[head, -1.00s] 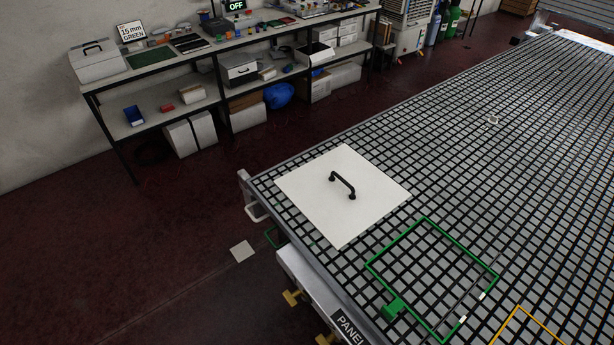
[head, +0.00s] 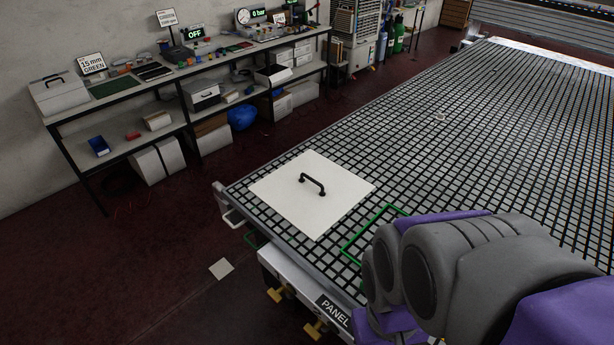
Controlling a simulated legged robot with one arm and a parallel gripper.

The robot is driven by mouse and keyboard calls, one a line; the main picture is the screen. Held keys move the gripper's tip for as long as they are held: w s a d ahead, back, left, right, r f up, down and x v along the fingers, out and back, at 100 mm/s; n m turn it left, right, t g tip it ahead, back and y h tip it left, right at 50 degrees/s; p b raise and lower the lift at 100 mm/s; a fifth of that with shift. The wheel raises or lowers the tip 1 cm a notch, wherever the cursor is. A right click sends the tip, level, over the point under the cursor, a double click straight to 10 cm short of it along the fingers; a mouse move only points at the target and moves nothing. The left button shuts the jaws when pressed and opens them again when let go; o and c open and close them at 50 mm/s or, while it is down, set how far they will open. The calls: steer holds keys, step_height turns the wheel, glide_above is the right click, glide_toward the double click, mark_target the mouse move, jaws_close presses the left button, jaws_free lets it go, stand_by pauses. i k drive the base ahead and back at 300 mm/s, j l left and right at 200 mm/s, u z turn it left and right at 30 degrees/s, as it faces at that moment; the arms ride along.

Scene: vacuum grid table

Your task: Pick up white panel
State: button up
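The white panel (head: 290,206) is a flat square plate lying on the near left corner of the grid table (head: 480,110). A black handle (head: 312,184) stands up from its middle. My arm, grey and purple, enters from the lower right of the head view, to the right of and nearer than the panel. My gripper itself cannot be made out in this view. Nothing touches the panel or its handle.
A green square outline (head: 372,234) on the table is partly hidden behind my arm. Yellow valve handles (head: 315,329) stick out from the table's near side. A workbench (head: 160,90) with boxes stands along the wall. The grid behind the panel is mostly clear.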

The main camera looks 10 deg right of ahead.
mark_target(312, 192)
steer(key=i+j+z, duration=0.1)
steer(key=i+j, duration=0.15)
steer(key=i+j+z, duration=0.15)
steer(key=j, duration=0.2)
steer(key=i+j+z, duration=0.1)
steer(key=i+j, duration=0.15)
steer(key=i+j+z, duration=0.1)
steer(key=j, duration=0.35)
steer(key=i+j+z, duration=0.15)
steer(key=i+j, duration=0.1)
steer(key=j, duration=0.1)
